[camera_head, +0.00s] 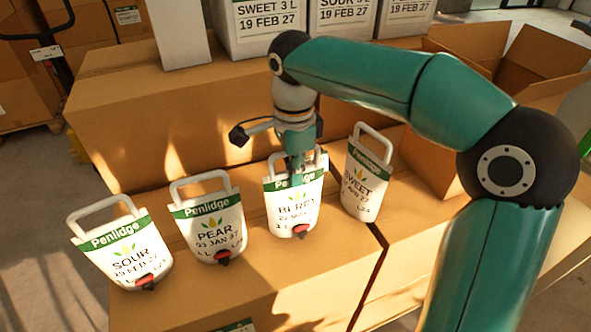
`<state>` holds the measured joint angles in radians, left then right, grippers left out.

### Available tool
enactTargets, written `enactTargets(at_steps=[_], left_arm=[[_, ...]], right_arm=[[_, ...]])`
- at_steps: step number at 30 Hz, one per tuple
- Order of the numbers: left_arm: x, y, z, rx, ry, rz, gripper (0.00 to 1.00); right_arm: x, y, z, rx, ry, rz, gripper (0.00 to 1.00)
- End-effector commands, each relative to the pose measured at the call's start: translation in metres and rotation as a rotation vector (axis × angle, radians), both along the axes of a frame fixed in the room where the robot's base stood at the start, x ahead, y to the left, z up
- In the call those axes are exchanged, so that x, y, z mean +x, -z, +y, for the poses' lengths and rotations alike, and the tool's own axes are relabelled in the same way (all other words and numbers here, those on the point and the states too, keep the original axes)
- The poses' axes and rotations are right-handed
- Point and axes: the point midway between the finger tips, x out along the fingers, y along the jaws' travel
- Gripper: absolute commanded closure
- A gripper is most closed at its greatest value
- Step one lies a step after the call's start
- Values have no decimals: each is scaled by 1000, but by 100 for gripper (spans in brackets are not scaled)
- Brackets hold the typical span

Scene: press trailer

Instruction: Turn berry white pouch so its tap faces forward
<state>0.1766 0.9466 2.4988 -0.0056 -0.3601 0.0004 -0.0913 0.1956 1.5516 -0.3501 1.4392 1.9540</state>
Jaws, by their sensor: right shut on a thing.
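The berry white pouch (293,208) stands upright on the cardboard boxes, third from the left in a row of pouches. Its green band and BERRY label face me, and its red tap (301,230) shows at the bottom front. My right gripper (297,172) comes down from above and is shut on the top of the pouch, covering part of its handle and band. My left gripper is not in view.
The sour pouch (122,250) and pear pouch (208,222) stand to the left; the sweet pouch (364,182) stands close on the right. A higher box (150,125) rises behind. An open carton (430,160) is at the right.

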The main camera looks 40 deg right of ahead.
Motion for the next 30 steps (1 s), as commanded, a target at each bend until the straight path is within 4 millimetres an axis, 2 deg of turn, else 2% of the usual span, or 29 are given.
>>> enactTargets(at_steps=[14,28,30], left_arm=[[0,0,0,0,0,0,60],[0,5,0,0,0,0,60],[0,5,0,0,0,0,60]], right_arm=[[1,-1,0,0,0,-4,100],[0,7,0,0,-1,-3,100],[0,6,0,0,-1,-3,84]])
